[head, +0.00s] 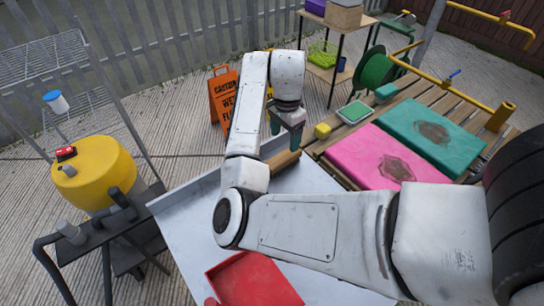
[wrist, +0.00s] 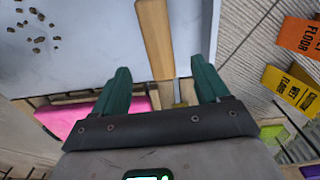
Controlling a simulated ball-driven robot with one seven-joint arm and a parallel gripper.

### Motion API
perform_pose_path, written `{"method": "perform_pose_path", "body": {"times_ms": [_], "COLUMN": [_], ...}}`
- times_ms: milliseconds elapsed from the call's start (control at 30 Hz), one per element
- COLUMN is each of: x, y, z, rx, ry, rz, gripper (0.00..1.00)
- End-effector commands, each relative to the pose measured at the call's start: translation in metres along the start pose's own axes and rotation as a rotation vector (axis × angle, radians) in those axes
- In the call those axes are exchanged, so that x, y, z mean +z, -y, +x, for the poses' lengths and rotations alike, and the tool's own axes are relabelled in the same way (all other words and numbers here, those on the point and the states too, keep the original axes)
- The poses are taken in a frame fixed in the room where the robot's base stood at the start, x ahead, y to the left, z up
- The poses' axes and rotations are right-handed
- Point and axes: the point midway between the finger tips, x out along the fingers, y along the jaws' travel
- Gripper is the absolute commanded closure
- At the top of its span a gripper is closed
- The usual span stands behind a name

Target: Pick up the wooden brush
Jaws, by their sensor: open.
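The wooden brush (head: 283,160) lies at the far edge of the grey metal tray (head: 185,215) in the head view. In the wrist view its long, light wooden body (wrist: 155,38) runs from the top edge down to between my fingers. My gripper (head: 286,132) is open, with teal fingers pointing down just above the brush. In the wrist view the gripper (wrist: 160,66) has one finger on each side of the brush, with a gap on both sides. The brush's bristles cannot be made out.
A red pan (head: 255,280) lies on the tray's near part. Dark crumbs (wrist: 38,38) lie on the tray. A slatted table at right holds a stained pink slab (head: 350,150), a teal slab (head: 450,145) and a yellow sponge (head: 322,131). An orange caution sign (head: 222,105) stands behind.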

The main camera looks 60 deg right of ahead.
Motion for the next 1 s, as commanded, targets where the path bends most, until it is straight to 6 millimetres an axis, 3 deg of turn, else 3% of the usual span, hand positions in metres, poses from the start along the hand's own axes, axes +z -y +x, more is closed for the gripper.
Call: {"method": "perform_pose_path", "body": {"times_ms": [300, 567, 800, 1000], "x": [0.001, 0.002, 0.004, 0.004], "y": [-0.001, -0.001, -0.002, -0.002], "z": [0.044, 0.063, 0.097, 0.107], "rx": [0.003, 0.003, 0.003, 0.0], "ry": [0.001, 0.0, 0.001, 0.0], "rz": [-0.002, -0.001, -0.001, 0.0], "gripper": [0.26, 0.26, 0.26, 0.26]}}
